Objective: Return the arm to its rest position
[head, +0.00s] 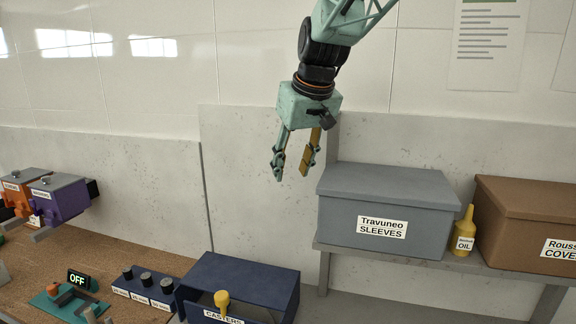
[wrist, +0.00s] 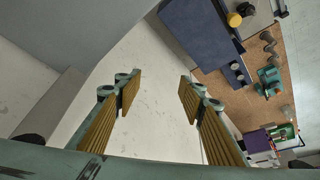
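My gripper (head: 292,168) hangs from the teal arm in the upper middle of the head view, fingers pointing down. Its two fingers are spread apart with nothing between them. It is in the air in front of the pale wall panel, left of the grey box and above the blue casters box. In the wrist view, my gripper (wrist: 158,92) shows two ribbed yellow finger pads with a clear gap, and only the pale panel is seen between them.
A grey Travuneo SLEEVES box (head: 385,212), a yellow oil bottle (head: 464,232) and a brown box (head: 525,220) stand on a shelf at right. A blue CASTERS box (head: 245,275), a socket block (head: 145,288) and an OFF display (head: 78,279) are below left. Purple (head: 62,200) and orange units stand far left.

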